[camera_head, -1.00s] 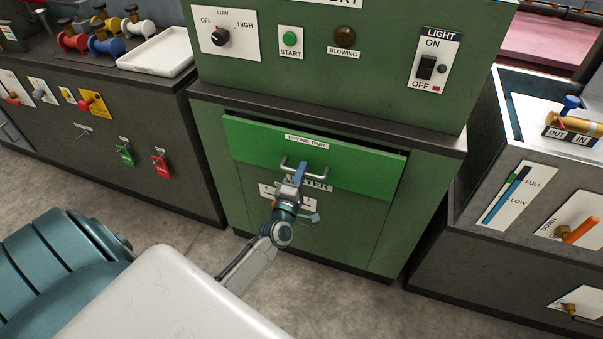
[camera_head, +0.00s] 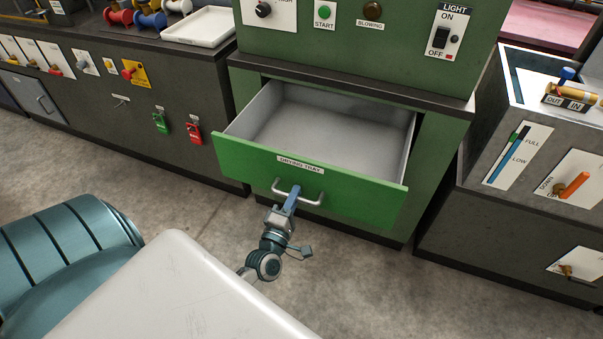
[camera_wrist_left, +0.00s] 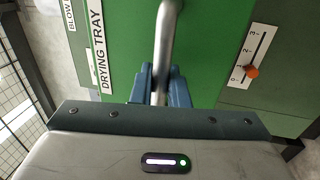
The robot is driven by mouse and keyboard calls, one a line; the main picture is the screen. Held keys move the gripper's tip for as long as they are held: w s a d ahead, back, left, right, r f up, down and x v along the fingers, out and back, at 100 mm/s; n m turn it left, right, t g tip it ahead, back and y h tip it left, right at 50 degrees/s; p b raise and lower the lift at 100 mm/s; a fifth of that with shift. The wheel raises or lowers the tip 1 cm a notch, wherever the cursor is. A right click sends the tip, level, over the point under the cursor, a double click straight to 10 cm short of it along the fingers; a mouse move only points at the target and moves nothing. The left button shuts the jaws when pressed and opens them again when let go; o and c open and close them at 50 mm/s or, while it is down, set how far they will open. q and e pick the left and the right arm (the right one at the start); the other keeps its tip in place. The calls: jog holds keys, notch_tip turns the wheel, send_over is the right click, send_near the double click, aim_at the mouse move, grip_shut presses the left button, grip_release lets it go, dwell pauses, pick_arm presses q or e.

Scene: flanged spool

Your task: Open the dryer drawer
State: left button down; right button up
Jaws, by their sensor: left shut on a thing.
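The dryer drawer (camera_head: 240,163) has a bright green front labelled "DRYING TRAY". It stands well out of the green dryer cabinet (camera_head: 440,150), and its pale grey inside shows empty. A silver bar handle (camera_head: 311,200) is on its front. My left gripper (camera_head: 293,193) is shut on the handle near its left part in the head view. In the left wrist view the handle (camera_wrist_left: 163,45) passes between the blue fingers of the left gripper (camera_wrist_left: 160,85). My right gripper is not in view.
A dark counter with a white tray (camera_head: 200,27) and coloured spools (camera_head: 150,20) stands at the left. A grey unit with an orange lever (camera_head: 574,185) stands at the right. Bare concrete floor (camera_head: 150,200) lies in front of the cabinets.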

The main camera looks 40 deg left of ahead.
pick_arm(q)
jog(key=shift+r+v, duration=0.2)
jog(key=shift+v, duration=0.9)
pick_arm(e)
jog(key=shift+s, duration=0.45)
pick_arm(q)
jog(key=c, duration=1.5)
grip_release()
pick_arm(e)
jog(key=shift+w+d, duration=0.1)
pick_arm(q)
jog(key=shift+s, duration=0.1)
